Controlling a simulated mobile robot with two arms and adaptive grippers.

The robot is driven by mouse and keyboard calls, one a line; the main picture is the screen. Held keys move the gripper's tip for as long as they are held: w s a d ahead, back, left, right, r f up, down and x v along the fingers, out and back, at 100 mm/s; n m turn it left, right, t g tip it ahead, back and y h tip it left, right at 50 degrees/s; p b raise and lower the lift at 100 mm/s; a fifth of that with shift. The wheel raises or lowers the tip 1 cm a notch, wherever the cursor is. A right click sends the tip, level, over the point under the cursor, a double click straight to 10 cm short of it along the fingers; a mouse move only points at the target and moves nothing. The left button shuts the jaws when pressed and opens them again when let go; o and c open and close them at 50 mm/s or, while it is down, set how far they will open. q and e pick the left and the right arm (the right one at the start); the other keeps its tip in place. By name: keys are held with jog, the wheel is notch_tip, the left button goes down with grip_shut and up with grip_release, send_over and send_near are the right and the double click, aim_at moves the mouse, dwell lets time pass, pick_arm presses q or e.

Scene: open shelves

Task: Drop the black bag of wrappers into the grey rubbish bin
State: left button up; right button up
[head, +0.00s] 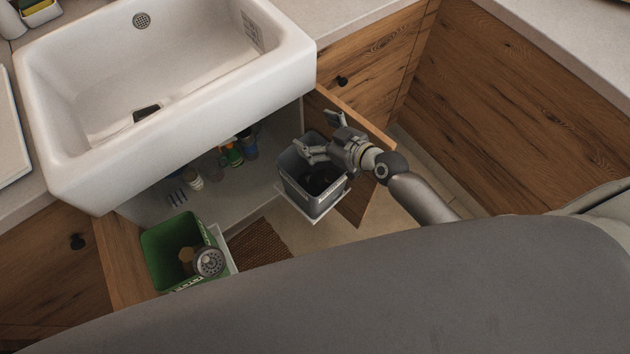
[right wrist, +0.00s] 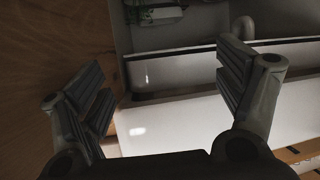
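The grey rubbish bin (head: 299,195) stands on a white pull-out base in front of the open cabinet under the sink. A black, crumpled shape (head: 318,181) lies inside it and looks like the black bag, though shadow and my gripper hide part of it. My right gripper (head: 322,134) is over the bin's back rim area, its fingers spread apart. In the right wrist view the right gripper (right wrist: 165,95) is wide open with nothing between its fingers. My left gripper does not show.
A green bin (head: 158,250) with a brown item and a round grey perforated item stands at the left. Bottles (head: 232,155) stand inside the cabinet. The open wooden door (head: 358,205) is close to my right arm, and the white sink (head: 190,75) overhangs the cabinet.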

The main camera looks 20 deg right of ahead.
jog(key=v, duration=1.2)
dwell(0.5)
